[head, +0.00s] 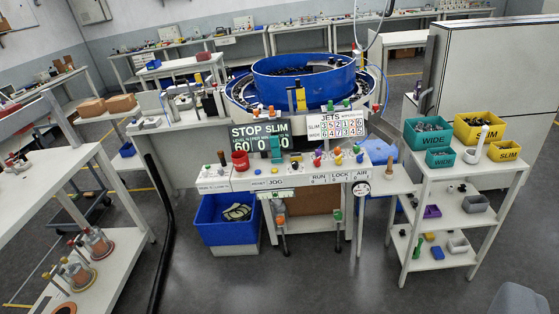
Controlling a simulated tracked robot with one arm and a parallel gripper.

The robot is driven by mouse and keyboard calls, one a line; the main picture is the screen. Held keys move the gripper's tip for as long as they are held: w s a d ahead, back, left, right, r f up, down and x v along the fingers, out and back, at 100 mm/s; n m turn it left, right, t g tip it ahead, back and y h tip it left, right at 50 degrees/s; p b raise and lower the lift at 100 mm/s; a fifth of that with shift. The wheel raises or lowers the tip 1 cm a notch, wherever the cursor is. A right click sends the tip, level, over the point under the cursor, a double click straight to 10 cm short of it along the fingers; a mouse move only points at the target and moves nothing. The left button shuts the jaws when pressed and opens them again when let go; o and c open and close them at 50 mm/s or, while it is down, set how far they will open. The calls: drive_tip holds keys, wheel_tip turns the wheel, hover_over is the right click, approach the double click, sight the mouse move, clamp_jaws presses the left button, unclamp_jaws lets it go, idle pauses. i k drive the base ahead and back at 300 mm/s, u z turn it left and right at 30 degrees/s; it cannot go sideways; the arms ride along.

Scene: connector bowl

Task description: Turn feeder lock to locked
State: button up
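The control panel (290,180) runs along the front of the feeder bench at mid-picture. Its front strip carries the labels RESET, JOG, RUN, LOCK and AIR. The LOCK label (340,176) is right of the middle, between RUN and AIR. Small red, yellow and green knobs stand on the panel above these labels. They are too small to tell which is the feeder lock or how it is turned. The large blue feeder bowl (304,80) stands behind the panel. My gripper is not in view.
A shelf cart (465,178) with green and yellow bins stands to the right of the panel. A blue crate (226,219) sits below the panel's left part. A white bench (50,150) is at the left. The grey floor in front of the panel is clear.

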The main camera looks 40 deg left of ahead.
sight(338, 160)
drive_tip(key=u, duration=0.2)
drive_tip(key=i, duration=2.4)
drive_tip(key=u, duration=0.95)
